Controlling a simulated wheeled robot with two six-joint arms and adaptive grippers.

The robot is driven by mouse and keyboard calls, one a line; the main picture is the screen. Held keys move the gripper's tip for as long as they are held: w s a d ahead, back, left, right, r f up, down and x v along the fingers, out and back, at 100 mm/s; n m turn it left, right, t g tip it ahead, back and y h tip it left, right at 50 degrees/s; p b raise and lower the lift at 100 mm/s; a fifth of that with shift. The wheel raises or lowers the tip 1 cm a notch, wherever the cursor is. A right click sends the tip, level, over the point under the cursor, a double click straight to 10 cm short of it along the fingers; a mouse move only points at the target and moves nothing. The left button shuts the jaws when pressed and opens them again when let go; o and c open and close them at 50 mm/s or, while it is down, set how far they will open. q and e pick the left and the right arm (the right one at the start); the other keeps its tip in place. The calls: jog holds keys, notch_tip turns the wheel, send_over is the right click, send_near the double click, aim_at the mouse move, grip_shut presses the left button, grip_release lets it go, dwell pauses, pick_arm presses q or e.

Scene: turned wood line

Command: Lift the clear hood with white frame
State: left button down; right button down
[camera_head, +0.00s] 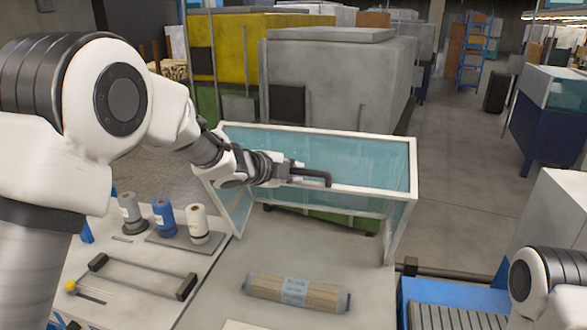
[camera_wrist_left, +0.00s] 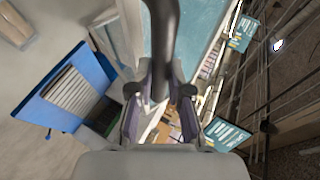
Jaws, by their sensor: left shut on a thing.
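The clear hood with white frame (camera_head: 345,150) stands over the far part of the worktop, with teal-tinted clear panels. Its side panels reach down toward me at left and right. A dark bar handle (camera_head: 318,176) sits on its front rail. My left gripper (camera_head: 292,172) is shut on this handle. In the left wrist view the dark handle (camera_wrist_left: 163,35) runs between the fingers of my left gripper (camera_wrist_left: 160,95), with a teal panel (camera_wrist_left: 205,25) behind. Part of my right arm shows at lower right, but its gripper is out of view.
A wrapped bundle of wood pieces (camera_head: 295,291) lies on the worktop in front of the hood. Several spools (camera_head: 165,217) stand at left, near a dark-ended bar frame (camera_head: 145,277). A blue roller conveyor (camera_head: 450,312) lies at right. Large grey machine housings (camera_head: 335,80) stand behind.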

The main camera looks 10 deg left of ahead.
pick_arm(q)
jog(key=c, duration=1.1)
grip_release()
jog(key=shift+s, duration=0.1)
jog(key=v, duration=1.2)
jog(key=shift+d, duration=0.15)
